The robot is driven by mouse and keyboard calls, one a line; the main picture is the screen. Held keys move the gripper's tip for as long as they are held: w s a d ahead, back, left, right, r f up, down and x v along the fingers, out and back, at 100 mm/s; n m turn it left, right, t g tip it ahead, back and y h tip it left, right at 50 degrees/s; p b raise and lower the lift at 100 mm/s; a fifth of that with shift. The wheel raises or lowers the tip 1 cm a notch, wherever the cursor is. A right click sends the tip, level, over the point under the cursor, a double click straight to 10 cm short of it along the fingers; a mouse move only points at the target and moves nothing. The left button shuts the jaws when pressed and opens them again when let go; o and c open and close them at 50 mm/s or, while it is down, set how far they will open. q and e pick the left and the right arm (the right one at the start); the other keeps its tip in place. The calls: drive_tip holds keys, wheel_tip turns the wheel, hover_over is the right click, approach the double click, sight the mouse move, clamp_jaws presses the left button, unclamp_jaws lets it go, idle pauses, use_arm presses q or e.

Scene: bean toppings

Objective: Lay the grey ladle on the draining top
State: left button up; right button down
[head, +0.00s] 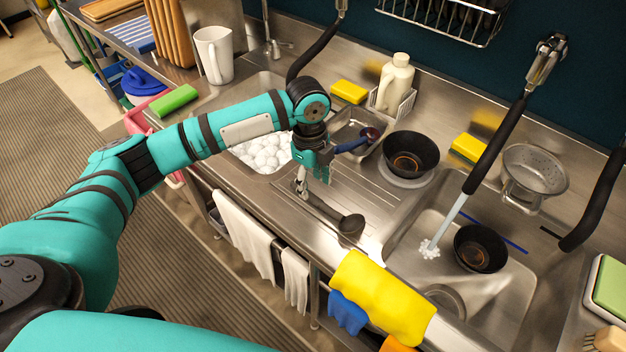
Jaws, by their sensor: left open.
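The grey ladle (330,212) lies on the ribbed draining top (372,190) between the two sinks. Its dark bowl (351,228) points right, near the front edge, and its handle runs back left under my left gripper. My left gripper (312,182) is open and points down at the handle end. It hides part of that end, and I cannot tell whether the fingers touch it. My right gripper is not in view.
A black bowl (411,153) and a steel tub (352,126) with a blue-handled utensil (352,145) stand behind. The left sink (262,150) holds foam. A water jet runs into the right sink (415,222). A yellow cloth (383,298) hangs over the front edge.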

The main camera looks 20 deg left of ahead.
use_arm(q)
wheel_tip(320, 180, up, 12)
drive_tip(key=shift+w+a, duration=0.15)
drive_tip(key=shift+a, duration=0.15)
drive_tip(key=shift+f, duration=0.15)
idle(0.9)
